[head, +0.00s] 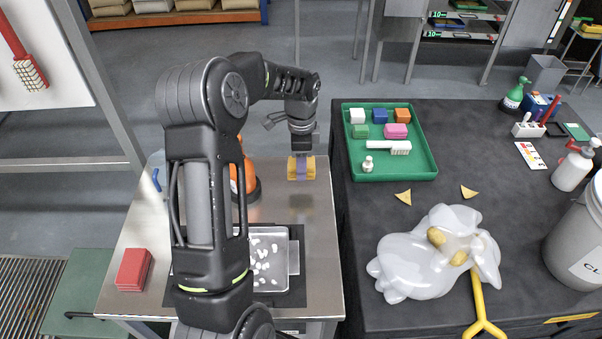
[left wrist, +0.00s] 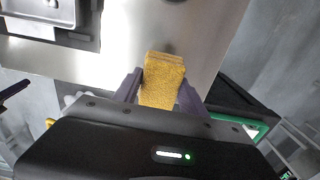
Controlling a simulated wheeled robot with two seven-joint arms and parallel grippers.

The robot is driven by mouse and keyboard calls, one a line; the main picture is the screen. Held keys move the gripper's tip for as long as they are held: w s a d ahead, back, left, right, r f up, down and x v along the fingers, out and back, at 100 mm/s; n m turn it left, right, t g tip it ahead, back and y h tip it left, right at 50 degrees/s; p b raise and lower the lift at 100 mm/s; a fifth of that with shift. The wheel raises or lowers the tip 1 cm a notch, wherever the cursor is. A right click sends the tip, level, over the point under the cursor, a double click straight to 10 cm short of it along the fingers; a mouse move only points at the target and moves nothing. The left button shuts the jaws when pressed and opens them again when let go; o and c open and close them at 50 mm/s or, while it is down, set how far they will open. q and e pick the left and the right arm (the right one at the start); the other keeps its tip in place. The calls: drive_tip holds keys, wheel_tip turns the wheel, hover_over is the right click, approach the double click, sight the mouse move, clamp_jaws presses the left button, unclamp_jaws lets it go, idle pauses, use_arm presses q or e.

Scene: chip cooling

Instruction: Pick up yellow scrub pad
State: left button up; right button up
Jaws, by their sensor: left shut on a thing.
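The yellow scrub pad (head: 308,168) is at my left gripper (head: 301,166), over the far right part of the steel table in the head view. In the left wrist view the pad (left wrist: 162,82) sits between the two dark purple fingers of the gripper (left wrist: 160,90), which are shut on it from both sides. I cannot tell whether the pad touches the table or hangs just above it. My right gripper is not in view.
The steel table (head: 318,215) holds a tray of white pieces (head: 294,258), a red block (head: 133,269) and an orange item (head: 249,178) partly behind my arm. A green tray (head: 430,165) of coloured blocks and a crumpled plastic bag (head: 418,262) are on the black table.

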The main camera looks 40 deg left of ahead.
use_arm(q)
drive_tip(key=shift+r, duration=1.9)
